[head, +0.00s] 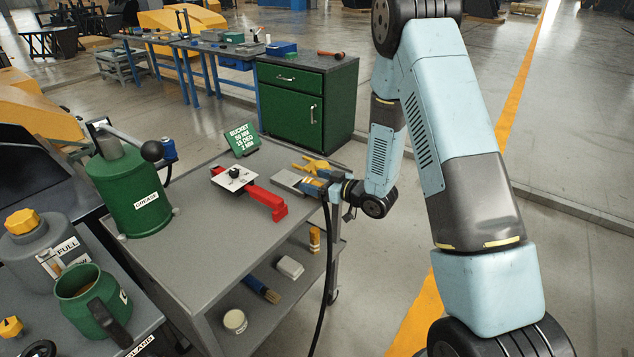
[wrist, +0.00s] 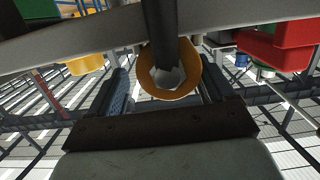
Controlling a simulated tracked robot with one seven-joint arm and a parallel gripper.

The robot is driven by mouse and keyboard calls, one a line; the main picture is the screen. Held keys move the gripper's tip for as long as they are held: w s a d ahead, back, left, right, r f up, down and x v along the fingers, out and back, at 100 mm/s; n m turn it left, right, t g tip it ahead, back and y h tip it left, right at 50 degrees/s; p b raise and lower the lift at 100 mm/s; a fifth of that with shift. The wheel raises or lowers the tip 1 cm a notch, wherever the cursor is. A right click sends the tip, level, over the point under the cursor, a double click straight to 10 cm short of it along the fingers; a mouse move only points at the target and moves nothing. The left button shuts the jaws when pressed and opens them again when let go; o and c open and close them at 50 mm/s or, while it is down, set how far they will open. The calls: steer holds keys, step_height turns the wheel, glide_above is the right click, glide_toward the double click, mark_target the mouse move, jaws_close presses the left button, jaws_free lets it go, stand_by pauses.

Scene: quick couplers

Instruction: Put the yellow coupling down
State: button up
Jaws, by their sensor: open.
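The yellow coupling (head: 316,163) is at the right end of the grey cart top, by a flat grey block (head: 288,181). In the wrist view a yellow ring (wrist: 145,88) with a pale faceted centre sits between my fingers, and a dark bar crosses in front of it. My gripper (head: 313,183) is open around it, with a gap on each side of the ring in the wrist view (wrist: 166,92). My fingers partly hide the coupling in the head view, and I cannot tell exactly what it rests on.
A red tool (head: 265,197) with a white plate (head: 234,178) lies left of my gripper. A green sign (head: 242,139) stands behind. A green grease can (head: 130,190) stands at the left. A black hose (head: 325,265) hangs past the cart's right edge. The cart's front top (head: 190,255) is clear.

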steer(key=shift+r, duration=0.45)
steer(key=v, duration=1.2)
